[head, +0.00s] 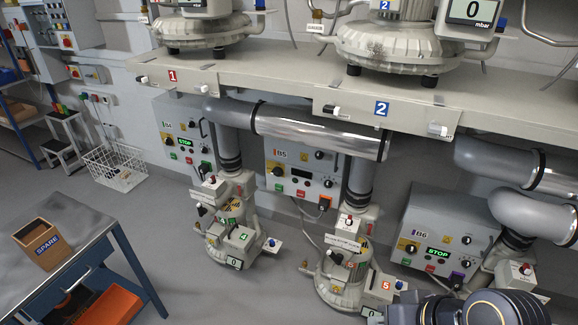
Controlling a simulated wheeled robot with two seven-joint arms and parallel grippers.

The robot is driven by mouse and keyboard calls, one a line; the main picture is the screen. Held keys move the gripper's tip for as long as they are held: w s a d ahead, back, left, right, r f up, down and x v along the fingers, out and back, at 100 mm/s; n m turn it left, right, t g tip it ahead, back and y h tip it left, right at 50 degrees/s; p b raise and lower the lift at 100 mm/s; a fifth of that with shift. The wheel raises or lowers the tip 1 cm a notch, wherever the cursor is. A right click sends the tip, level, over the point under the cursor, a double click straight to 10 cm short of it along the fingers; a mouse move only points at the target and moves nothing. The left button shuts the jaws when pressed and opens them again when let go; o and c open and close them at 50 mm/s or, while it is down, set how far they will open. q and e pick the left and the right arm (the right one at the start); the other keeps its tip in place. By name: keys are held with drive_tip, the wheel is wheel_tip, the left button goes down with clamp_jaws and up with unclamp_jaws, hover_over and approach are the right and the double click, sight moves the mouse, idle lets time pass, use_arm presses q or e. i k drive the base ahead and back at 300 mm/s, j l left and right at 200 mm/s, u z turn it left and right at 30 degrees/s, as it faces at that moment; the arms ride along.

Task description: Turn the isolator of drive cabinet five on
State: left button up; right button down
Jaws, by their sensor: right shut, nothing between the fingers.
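Drive cabinet five, marked B5 (310,160), is a grey box under the long shelf, between cabinets B4 and B6. Its isolator (278,171) is a round knob on a yellow plate at the left of its front; the handle's angle is too small to tell. The small display beside it (301,173) is dark. My left gripper is not in view.
Cabinets B4 (187,150) and B6 (462,237) show green STOP displays. Pump five (345,270) and a large silver pipe (320,132) stand in front of and above B5's right side. A blue bench (95,255) is at left.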

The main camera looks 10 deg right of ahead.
sight(277, 171)
drive_tip(key=i+j, duration=0.1)
drive_tip(key=i, duration=0.65)
drive_tip(key=i+j, duration=0.15)
drive_tip(key=i, duration=0.6)
